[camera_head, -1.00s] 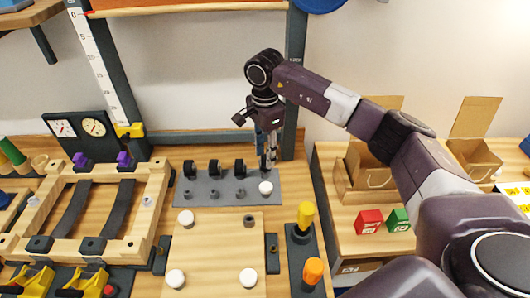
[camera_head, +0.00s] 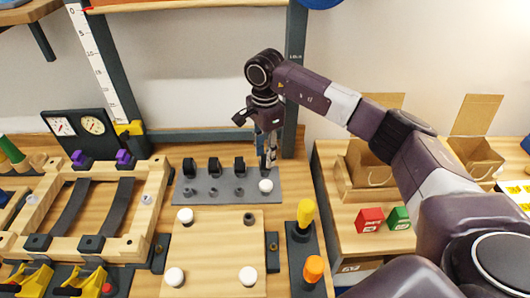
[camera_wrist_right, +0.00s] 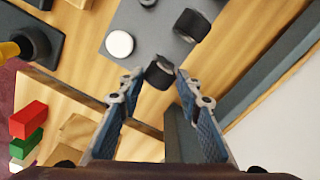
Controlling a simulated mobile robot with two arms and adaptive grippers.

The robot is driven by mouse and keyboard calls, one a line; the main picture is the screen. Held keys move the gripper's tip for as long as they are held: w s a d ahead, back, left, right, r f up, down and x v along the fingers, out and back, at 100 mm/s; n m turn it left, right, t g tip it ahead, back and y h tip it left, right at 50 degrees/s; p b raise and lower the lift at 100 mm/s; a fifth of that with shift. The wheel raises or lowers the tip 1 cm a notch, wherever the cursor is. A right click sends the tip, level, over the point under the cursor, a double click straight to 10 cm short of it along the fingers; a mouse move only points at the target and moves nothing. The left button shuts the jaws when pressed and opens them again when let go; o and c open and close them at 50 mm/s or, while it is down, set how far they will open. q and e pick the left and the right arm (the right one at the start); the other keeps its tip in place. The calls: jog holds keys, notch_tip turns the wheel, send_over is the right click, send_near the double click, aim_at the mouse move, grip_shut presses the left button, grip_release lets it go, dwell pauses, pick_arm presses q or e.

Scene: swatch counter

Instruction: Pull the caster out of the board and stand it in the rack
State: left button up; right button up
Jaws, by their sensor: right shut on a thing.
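My right gripper (camera_head: 270,160) is over the right end of the grey rack (camera_head: 215,200) in the head view. It is shut on a caster with a black wheel (camera_wrist_right: 159,72), which sits between the fingertips in the wrist view. I cannot tell whether the caster's stem is in a rack hole. Black casters (camera_head: 190,168) stand along the rack's back row to the left. A white round piece (camera_head: 265,186) sits in its front row. The wooden board (camera_head: 212,250) in front has white pieces at three corners and a dark open socket (camera_head: 249,220) at the far right corner. My left gripper is not in view.
A grey upright post (camera_head: 294,80) stands close behind my right gripper. A holder with yellow (camera_head: 306,212) and orange-handled tools is right of the board. A wooden frame (camera_head: 40,215) is at the left. Red (camera_head: 370,219) and green blocks lie on the right table.

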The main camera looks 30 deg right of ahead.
jog(key=shift+f, duration=0.2)
dwell(0.4)
jog(key=o, duration=1.7)
jog(key=shift+r+p, duration=1.5)
jog(key=shift+r, duration=1.55)
jog(key=shift+f, duration=0.15)
